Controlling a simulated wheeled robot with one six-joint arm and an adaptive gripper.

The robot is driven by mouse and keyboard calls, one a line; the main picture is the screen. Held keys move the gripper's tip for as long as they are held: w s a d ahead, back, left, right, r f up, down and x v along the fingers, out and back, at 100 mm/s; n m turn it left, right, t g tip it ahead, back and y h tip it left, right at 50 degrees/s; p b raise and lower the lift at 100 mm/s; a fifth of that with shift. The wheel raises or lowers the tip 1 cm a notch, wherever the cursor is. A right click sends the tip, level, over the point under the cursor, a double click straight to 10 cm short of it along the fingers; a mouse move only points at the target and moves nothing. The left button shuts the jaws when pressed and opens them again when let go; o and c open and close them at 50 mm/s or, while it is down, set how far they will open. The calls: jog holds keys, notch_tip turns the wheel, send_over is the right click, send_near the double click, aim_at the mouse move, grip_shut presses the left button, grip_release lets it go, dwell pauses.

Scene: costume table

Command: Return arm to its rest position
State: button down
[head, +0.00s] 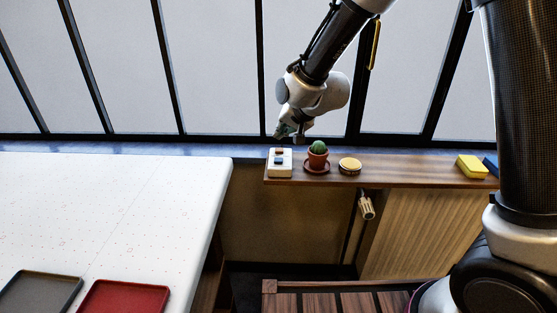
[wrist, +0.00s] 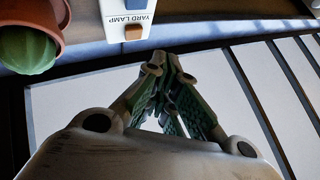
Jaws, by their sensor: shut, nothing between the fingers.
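My gripper (wrist: 165,65) shows in the wrist view with its fingertips together and nothing between them. In the head view my gripper (head: 285,131) hangs from the arm above the left end of the wooden shelf, in front of the window. Just below it on the shelf is a white switch box (head: 280,168) with a blue and a brown switch. In the wrist view the box (wrist: 113,12) shows the label "YARD LAMP", and the gripper is apart from it.
The wooden shelf (head: 400,178) also holds a potted cactus (head: 317,155), a round tin (head: 350,166) and a yellow block (head: 471,166). At left a white table (head: 110,210) bears a grey tray (head: 40,294) and a red tray (head: 123,298). A radiator valve (head: 366,206) sits below the shelf.

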jog(key=s+d+f+n+g+h, duration=0.4)
jog(key=s+d, duration=0.3)
jog(key=s, duration=0.4)
jog(key=s+d+r, duration=0.6)
jog(key=d, duration=0.3)
jog(key=s+d+r+m, duration=0.1)
jog(key=s+d+r, duration=0.5)
jog(key=d, duration=0.4)
jog(key=s+d+r+h, duration=0.1)
jog(key=s+d+r, duration=0.5)
jog(key=s+d, duration=0.2)
jog(key=shift+s+d+m+t, duration=0.25)
jog(key=shift+d+m+t, duration=0.15)
jog(key=shift+d, duration=0.65)
